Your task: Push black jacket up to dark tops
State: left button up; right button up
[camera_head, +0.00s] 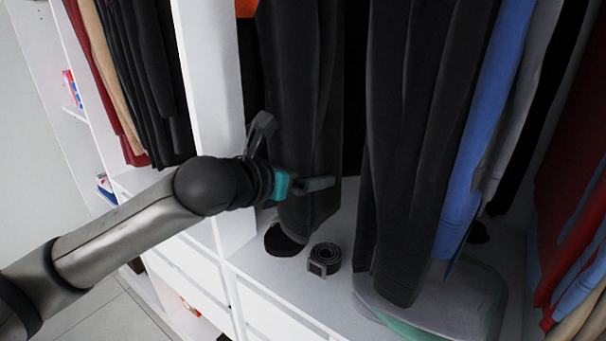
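A long black garment (300,80) hangs in the middle bay beside the white divider. A second long black garment (415,130) hangs to its right, with a gap between them. I cannot tell for sure which is the black jacket. Dark tops (150,75) hang close together in the left bay. My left gripper (296,152) is at the lower part of the first black garment, with its two dark fingers spread apart. One finger lies in front of the cloth; contact is unclear. My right gripper is out of view.
A white divider (212,90) separates the bays. A rolled belt (324,259) and a dark round item (283,241) lie on the shelf floor. A clear container (465,300) sits under the second garment. Blue (490,120) and red clothes (570,200) hang right.

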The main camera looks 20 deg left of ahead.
pick_arm(q)
grip_shut()
dwell(0.6)
jog(key=shift+d, duration=0.1)
jog(key=shift+s+d+f+p, duration=0.1)
jog(key=shift+s+d+p, duration=0.2)
jog(key=shift+d+p, duration=0.3)
jog(key=shift+s+d+p, duration=0.25)
jog(key=shift+d+p, duration=0.1)
jog(key=shift+d, duration=0.45)
jog(key=shift+d, duration=0.1)
jog(key=shift+o, duration=0.6)
grip_release()
